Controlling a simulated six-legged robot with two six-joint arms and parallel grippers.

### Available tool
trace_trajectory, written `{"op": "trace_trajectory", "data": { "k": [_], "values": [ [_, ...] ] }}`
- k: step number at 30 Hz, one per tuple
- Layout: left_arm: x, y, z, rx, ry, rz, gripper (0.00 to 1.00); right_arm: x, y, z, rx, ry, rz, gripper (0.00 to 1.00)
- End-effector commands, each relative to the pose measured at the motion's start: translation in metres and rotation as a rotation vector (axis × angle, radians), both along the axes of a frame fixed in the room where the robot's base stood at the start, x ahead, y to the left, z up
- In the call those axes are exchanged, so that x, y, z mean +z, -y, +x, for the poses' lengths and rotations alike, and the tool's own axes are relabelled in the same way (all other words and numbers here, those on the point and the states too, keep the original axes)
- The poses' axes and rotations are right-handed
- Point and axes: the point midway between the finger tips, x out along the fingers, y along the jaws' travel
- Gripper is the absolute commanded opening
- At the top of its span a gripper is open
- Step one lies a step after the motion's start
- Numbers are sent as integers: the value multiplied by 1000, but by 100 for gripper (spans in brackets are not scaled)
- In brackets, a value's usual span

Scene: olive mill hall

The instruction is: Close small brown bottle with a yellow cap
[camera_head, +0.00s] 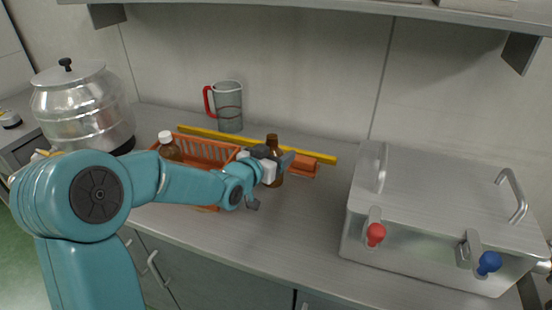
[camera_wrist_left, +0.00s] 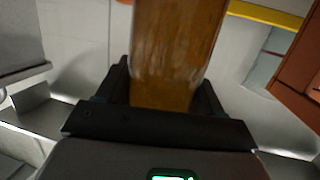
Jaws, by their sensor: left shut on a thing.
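A small brown bottle (camera_head: 277,179) stands about upright at the middle of the counter, and its neck looks brown and bare. My left gripper (camera_head: 270,166) is shut on the bottle's body. In the left wrist view the brown glass (camera_wrist_left: 176,45) fills the space between the two black fingers (camera_wrist_left: 165,90). I cannot tell whether the bottle's base touches the counter. No yellow cap can be made out in either view. My right gripper is in neither view.
An orange crate (camera_head: 212,150) holds a brown bottle with a white cap (camera_head: 167,145). A yellow bar (camera_head: 317,156) and a jug with a red handle (camera_head: 229,107) are behind. A metal box (camera_head: 440,185) stands right, a steel pot (camera_head: 80,105) left. The counter's front middle is clear.

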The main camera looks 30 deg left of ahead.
Motion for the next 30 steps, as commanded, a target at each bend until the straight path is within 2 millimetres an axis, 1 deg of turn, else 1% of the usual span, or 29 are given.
{"op": "trace_trajectory", "data": {
  "k": [1,2,11,30],
  "values": [
    [5,0,0,0,5,1,20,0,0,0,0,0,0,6],
    [6,0,-1,1,5,1,20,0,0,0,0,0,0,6],
    [5,1,-24,1,4,1,20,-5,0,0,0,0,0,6],
    [4,3,-98,2,4,2,20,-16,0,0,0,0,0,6]
  ]
}}
